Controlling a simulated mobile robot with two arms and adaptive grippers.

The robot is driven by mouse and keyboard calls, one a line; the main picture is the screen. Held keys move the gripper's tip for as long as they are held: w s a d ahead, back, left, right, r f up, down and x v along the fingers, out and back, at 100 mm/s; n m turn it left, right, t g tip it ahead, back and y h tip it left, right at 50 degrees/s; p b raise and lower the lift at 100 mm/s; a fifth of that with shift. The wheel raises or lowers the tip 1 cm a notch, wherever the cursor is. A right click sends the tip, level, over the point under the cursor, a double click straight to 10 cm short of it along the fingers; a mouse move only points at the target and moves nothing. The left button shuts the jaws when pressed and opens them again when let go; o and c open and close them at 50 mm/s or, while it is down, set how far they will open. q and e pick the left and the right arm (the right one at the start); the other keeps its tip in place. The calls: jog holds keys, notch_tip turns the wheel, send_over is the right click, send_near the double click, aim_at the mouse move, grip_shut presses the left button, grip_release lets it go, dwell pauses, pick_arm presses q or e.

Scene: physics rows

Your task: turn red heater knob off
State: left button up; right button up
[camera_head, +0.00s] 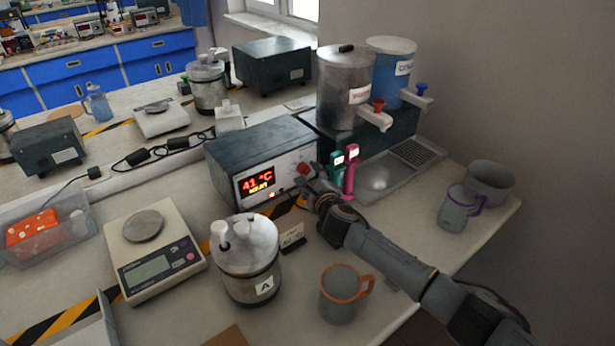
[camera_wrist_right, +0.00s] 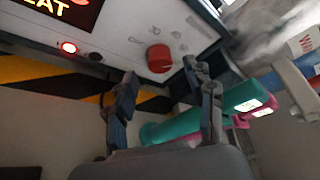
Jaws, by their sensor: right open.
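The heater box (camera_head: 262,165) stands on the bench with a lit red display reading 41 °C and a text line below it. Its red knob (camera_head: 303,169) is on the right of the front panel. In the right wrist view the red knob (camera_wrist_right: 159,58) sits just beyond and between the fingertips, apart from them. A red light (camera_wrist_right: 69,48) glows on the panel there. My right gripper (camera_head: 312,192) is in front of the panel, close to the knob; in the wrist view my right gripper (camera_wrist_right: 160,78) is open and empty. My left gripper is not in view.
Green (camera_head: 337,168) and pink (camera_head: 350,172) handled tools stand right beside my right gripper. A jar marked A (camera_head: 250,262), a small sign (camera_head: 292,238) and a mug with an orange rim (camera_head: 342,294) are near my arm. Two dispensers (camera_head: 345,85) stand behind.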

aim_at(304, 169)
jog(key=shift+x, duration=1.25)
grip_shut()
jog(key=shift+f+n+b, duration=0.2)
jog(key=shift+n+b, duration=0.4)
jog(key=shift+s+n+t+h, duration=0.1)
jog(key=shift+n+t+h, duration=0.2)
jog(key=shift+n+t, duration=0.2)
grip_release()
